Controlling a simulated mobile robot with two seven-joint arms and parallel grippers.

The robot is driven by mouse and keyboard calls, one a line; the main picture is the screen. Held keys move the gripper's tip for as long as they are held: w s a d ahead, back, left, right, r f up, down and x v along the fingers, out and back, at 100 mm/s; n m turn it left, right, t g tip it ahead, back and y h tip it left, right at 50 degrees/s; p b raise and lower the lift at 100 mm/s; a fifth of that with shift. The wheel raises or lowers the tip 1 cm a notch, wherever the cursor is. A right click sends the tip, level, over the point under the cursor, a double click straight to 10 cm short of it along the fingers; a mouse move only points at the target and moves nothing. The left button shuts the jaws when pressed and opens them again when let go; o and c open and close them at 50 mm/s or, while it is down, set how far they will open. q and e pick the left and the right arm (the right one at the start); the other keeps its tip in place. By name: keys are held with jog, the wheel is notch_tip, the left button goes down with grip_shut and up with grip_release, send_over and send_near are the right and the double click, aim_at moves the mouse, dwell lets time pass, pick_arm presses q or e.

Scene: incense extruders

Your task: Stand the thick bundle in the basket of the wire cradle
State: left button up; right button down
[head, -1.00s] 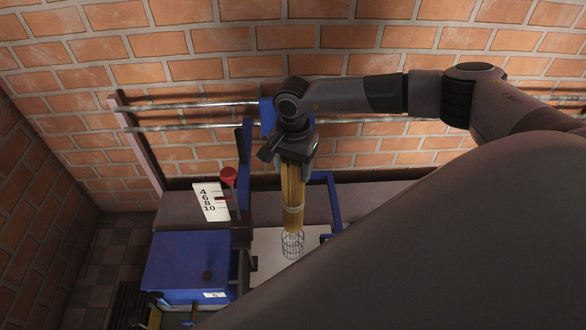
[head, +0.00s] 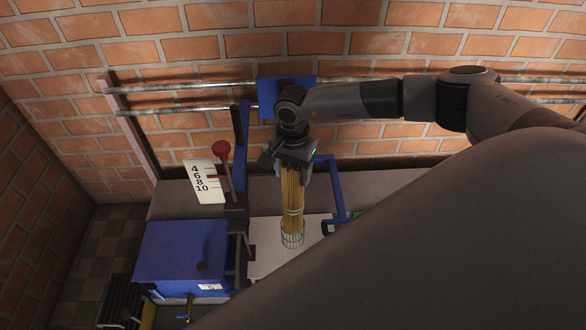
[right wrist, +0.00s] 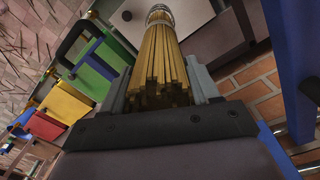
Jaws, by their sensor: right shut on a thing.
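The thick bundle (head: 292,188) is a sheaf of yellow-tan sticks, upright with a pale band near its lower part. My right gripper (head: 293,160) is shut on its upper part; in the right wrist view the bundle (right wrist: 160,62) runs away from between the fingers (right wrist: 160,85). The wire cradle's basket (head: 292,240) is a small round cage of thin wire on a pale plate. The bundle's lower end is at the basket and appears to be inside its top; how deep it sits is hard to tell. My left gripper is not in view.
A blue box (head: 182,258) stands left of the pale plate (head: 262,262). A blue frame (head: 335,190) rises right of the bundle. A red-knobbed lever (head: 222,150) and a numbered scale card (head: 204,182) stand left. Metal rails (head: 190,113) run along the brick wall.

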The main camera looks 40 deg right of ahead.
jog(key=shift+f+b, duration=0.6)
jog(key=shift+f, duration=0.35)
jog(key=shift+f+b, duration=1.7)
jog(key=shift+f, duration=0.45)
jog(key=shift+c, duration=0.9)
grip_release()
jog(key=shift+r, duration=0.1)
notch_tip(320, 180, up, 7)
jog(key=shift+p, duration=0.5)
